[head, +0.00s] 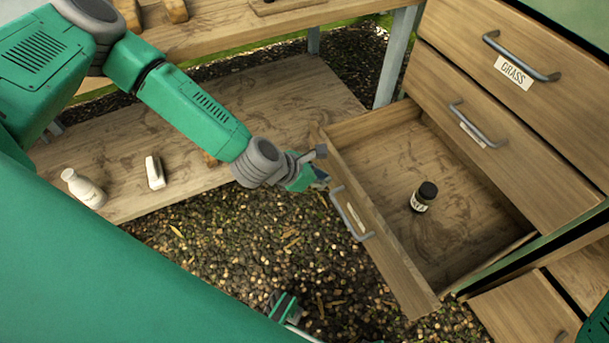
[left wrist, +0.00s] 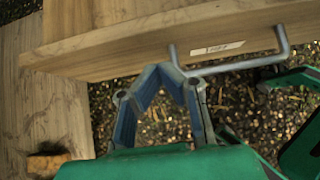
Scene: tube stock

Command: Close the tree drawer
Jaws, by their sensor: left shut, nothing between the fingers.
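A wooden drawer (head: 388,235) is pulled well out of the cabinet, below two shut drawers. Its front has a grey bar handle (head: 350,214) and a label too slanted to read, so I cannot confirm it is the tree drawer. A dark bottle (head: 424,196) with a label stands inside it. My left gripper (head: 320,178) is shut and empty at the outside of the drawer front, near the handle's far end. In the left wrist view its fingertips (left wrist: 172,70) are close to the handle (left wrist: 230,65); contact is unclear. Part of my right gripper (head: 285,308) shows at the bottom edge.
Above are a shut drawer labelled GRASS (head: 548,80) and another shut drawer (head: 510,150). A wooden bench with a lower shelf (head: 270,95) stands at the back left, holding a white bottle (head: 84,188) and a small white object (head: 155,172). Gravel ground (head: 240,245) lies before the drawer.

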